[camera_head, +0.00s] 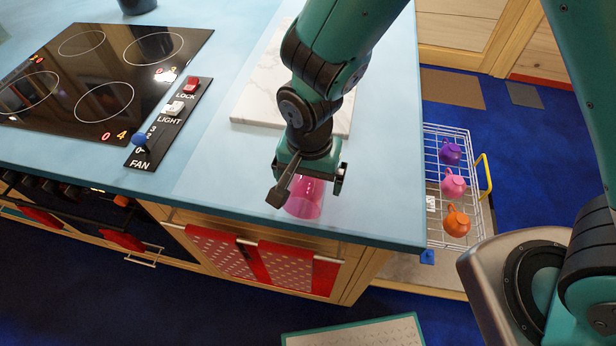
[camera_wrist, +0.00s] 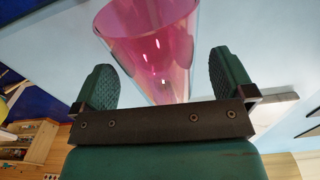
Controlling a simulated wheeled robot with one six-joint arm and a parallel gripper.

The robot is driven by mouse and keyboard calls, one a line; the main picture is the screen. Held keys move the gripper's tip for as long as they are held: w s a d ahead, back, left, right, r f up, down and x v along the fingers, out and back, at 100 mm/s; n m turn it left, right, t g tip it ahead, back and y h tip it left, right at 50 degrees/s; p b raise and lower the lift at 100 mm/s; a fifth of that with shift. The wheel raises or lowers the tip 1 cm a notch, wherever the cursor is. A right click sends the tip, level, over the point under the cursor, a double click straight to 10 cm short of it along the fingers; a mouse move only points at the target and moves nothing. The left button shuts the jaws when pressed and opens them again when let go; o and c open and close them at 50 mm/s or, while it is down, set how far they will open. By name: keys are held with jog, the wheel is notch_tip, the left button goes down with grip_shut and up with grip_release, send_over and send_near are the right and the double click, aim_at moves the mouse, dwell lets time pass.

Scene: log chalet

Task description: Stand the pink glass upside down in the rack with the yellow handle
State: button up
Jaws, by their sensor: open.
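The pink glass (camera_head: 305,207) stands on the blue counter near its front edge, partly hidden by my gripper. My gripper (camera_head: 311,184) is open, with a finger on either side of the glass. In the wrist view the glass (camera_wrist: 150,35) lies between the two spread fingers, with a gap visible at each side. The white wire rack (camera_head: 434,146) with the yellow handle (camera_head: 486,176) is right of the counter, lower down. It holds a purple cup (camera_head: 450,153), a pink cup (camera_head: 453,183) and an orange cup (camera_head: 457,220).
A marble board (camera_head: 262,95) lies behind my gripper on the counter. A cooktop (camera_head: 105,75) and a switch panel (camera_head: 170,122) are to the left. Red dotted towels (camera_head: 215,252) hang below the counter edge. Blue floor lies beyond the rack.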

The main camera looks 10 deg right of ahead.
jog(key=shift+f, duration=1.1)
jog(key=c, duration=1.2)
